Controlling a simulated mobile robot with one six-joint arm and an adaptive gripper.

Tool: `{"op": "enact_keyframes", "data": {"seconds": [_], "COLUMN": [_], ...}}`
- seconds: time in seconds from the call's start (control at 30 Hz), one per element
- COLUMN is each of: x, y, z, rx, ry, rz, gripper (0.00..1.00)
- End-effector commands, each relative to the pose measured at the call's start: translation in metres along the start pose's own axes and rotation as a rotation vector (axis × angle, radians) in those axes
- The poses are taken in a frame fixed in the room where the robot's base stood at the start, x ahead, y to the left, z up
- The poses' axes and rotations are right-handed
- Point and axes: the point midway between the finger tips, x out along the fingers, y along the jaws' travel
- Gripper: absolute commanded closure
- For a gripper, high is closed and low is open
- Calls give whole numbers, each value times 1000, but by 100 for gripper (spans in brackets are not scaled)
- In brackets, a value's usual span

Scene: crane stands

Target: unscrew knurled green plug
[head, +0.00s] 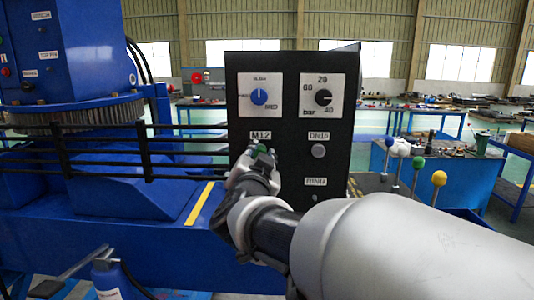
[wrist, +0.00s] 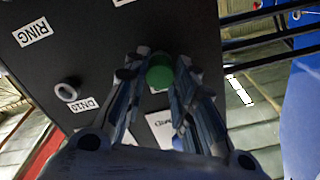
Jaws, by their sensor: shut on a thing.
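The green plug (head: 261,148) sits on the black panel (head: 290,220) just below the M12 label in the head view. In the wrist view the green plug (wrist: 160,72) shows as a round green end between my fingertips. My gripper (head: 255,158) reaches the panel from the front, and in the wrist view its two fingers (wrist: 160,80) close on the plug from both sides. The knurling is too small to make out. The plug's thread and its seat in the panel are hidden.
A grey DN10 fitting (head: 318,151) sticks out right of the plug. Above are a blue knob (head: 259,97) and a black dial (head: 323,97). Black rails (head: 150,150) run left of the panel. Levers with coloured balls (head: 439,178) stand to the right.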

Motion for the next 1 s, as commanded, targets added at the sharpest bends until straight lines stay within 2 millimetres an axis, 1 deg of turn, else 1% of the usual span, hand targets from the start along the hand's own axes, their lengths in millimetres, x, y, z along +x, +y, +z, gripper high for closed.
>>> {"op": "enact_keyframes", "data": {"seconds": [0.27, 0.37, 0.7, 0.83, 1.0], "x": [-2, -2, -2, -2, -2], "y": [0, -1, -1, 0, 1], "z": [0, -1, -2, 0, 1], "rx": [-7, -63, -382, -445, -454], "ry": [-1, -3, -5, -3, -2], "rz": [1, 2, 2, 1, 0], "gripper": [100, 100, 100, 100, 100]}}
